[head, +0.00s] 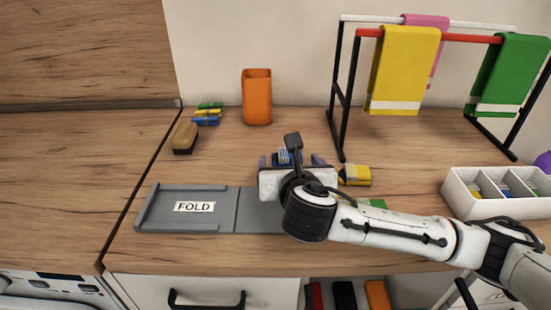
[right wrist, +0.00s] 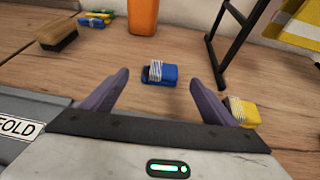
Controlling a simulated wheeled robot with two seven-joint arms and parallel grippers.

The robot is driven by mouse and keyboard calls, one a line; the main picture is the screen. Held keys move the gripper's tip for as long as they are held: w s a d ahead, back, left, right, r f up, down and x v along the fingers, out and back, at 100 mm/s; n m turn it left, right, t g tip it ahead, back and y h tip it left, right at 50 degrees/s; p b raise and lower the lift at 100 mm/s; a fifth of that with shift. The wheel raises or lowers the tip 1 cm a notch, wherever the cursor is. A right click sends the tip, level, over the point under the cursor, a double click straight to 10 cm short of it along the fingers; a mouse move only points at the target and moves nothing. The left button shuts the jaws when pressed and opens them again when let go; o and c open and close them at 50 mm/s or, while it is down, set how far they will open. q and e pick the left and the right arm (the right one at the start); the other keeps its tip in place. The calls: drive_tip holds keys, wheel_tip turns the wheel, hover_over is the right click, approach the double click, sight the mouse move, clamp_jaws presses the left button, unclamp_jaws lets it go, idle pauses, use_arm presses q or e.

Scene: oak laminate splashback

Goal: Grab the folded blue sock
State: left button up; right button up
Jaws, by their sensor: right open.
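The folded blue sock (right wrist: 160,74), with a white striped band, lies on the wooden counter. In the right wrist view it sits between and beyond the two fingertips of my right gripper (right wrist: 162,78), which is open and empty. In the head view my right gripper (head: 291,160) hides most of the sock, and only a little blue and white (head: 284,156) shows between its fingers. I cannot tell the height of the fingers above the counter. My left gripper is not in view.
A folded yellow sock (head: 355,175) lies just right of my gripper. The grey folding board (head: 236,210) is in front. A drying rack (head: 343,100) with towels, an orange cup (head: 257,97), a brush (head: 184,138) and a white divided box (head: 461,197) stand around.

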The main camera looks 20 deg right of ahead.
sight(287, 157)
drive_tip(key=x, duration=0.9)
drive_tip(key=shift+w+d, duration=0.15)
drive_tip(key=shift+w, duration=0.05)
drive_tip(key=c, duration=1.1)
